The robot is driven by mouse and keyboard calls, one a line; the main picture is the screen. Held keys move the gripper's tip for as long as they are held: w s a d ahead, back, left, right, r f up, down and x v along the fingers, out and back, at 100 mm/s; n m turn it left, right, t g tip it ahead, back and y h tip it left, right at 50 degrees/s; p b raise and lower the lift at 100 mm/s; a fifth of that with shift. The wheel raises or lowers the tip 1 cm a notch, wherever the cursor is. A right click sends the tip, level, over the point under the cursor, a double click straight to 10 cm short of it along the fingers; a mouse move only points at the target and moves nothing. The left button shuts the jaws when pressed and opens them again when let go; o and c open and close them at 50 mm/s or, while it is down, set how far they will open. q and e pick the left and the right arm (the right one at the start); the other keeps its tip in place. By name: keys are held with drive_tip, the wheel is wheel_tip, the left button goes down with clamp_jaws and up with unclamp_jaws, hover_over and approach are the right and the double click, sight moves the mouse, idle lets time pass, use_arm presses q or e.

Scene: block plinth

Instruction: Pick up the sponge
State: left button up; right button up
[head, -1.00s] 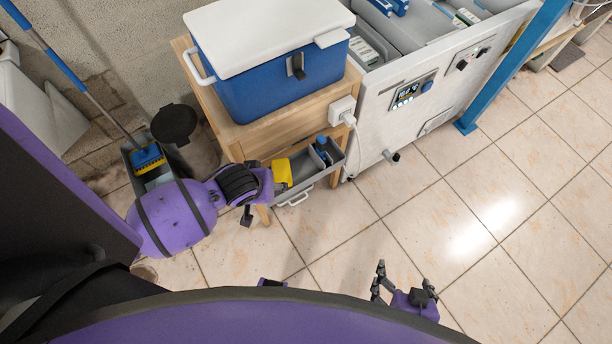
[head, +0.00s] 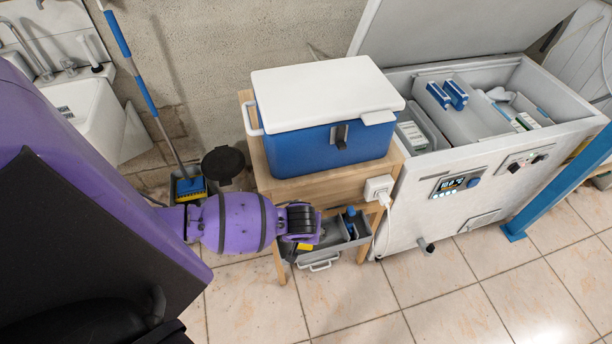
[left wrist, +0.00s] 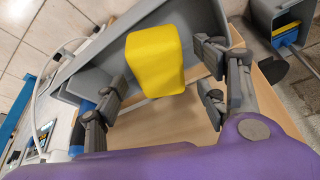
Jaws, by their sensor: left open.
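The yellow sponge (left wrist: 155,60) shows in the middle of the left wrist view, at the grey drawer (left wrist: 200,20). My left gripper (left wrist: 160,77) is open, with its fingers on either side of the sponge; I cannot tell whether they touch it. In the head view my left gripper (head: 300,241) is over the left part of the open drawer (head: 362,238) and hides most of the sponge; only a yellow sliver (head: 304,246) shows. My right gripper is not in view.
The drawer belongs to a wooden stand (head: 262,180) bearing a blue cooler (head: 300,135) with a white lid. A blue-capped item (head: 350,213) is in the drawer's right part. An open white freezer (head: 420,210) stands to the right. The tiled floor in front is clear.

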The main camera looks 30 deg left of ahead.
use_arm(q)
drive_tip(key=shift+x, duration=0.95)
drive_tip(key=c, duration=1)
drive_tip(key=shift+r, duration=0.15)
drive_tip(key=shift+c, duration=0.2)
